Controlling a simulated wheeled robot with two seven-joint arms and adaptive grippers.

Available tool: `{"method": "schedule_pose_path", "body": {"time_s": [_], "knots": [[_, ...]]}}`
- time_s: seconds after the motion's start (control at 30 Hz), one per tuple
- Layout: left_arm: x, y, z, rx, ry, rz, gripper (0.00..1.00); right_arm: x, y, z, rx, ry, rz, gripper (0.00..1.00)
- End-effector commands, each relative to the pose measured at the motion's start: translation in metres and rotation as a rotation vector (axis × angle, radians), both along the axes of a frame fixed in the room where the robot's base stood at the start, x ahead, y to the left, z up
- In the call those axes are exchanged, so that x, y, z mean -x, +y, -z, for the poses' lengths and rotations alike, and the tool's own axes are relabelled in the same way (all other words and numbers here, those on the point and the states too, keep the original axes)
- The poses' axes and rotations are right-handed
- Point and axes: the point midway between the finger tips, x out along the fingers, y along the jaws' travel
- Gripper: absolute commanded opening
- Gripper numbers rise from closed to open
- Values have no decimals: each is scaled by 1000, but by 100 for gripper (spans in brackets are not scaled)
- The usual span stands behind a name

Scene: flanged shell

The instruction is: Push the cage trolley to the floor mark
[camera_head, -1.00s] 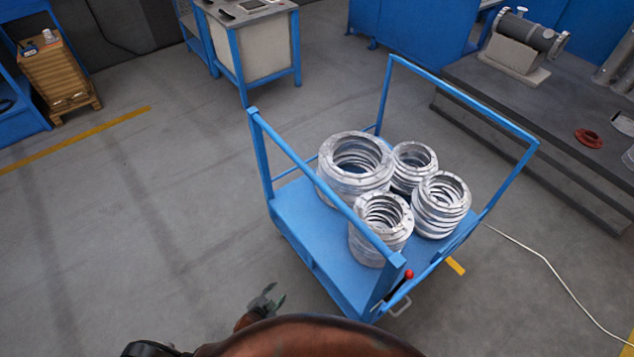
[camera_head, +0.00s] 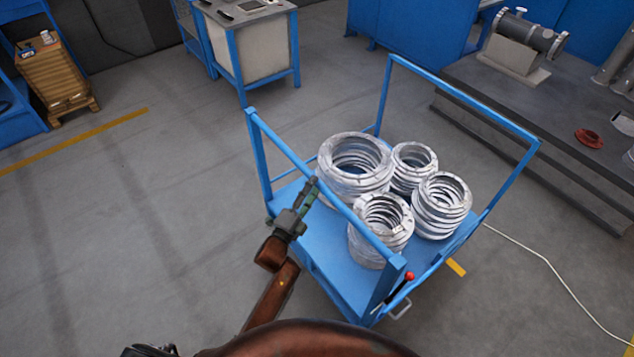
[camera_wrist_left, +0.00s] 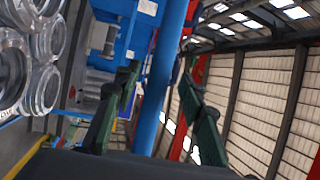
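The blue cage trolley (camera_head: 330,235) stands on the grey floor with a tall rail frame at each end and stacks of silver flanged rings on its deck. My left gripper (camera_head: 308,193) is at the near left push rail, about halfway along it. In the left wrist view the blue rail (camera_wrist_left: 166,75) runs between the two spread fingers of the left gripper (camera_wrist_left: 160,82); I cannot tell whether they touch it. My right gripper is out of view.
A low dark platform (camera_head: 530,145) with pipe parts lies to the right. A white cable (camera_head: 545,265) crosses the floor there. A blue-framed cabinet (camera_head: 262,55) stands behind the trolley. A yellow line (camera_head: 75,140) and open floor lie to the left.

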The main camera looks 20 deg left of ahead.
Motion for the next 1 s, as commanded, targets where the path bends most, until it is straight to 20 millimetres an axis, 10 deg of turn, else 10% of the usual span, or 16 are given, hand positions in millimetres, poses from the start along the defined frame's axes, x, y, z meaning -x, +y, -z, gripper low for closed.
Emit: {"method": "schedule_pose_path", "body": {"time_s": [0.53,1.0], "knots": [[-25,-7,-4,2,3,0,37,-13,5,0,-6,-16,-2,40],[-25,-6,-3,2,3,0,5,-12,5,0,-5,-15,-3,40]]}}
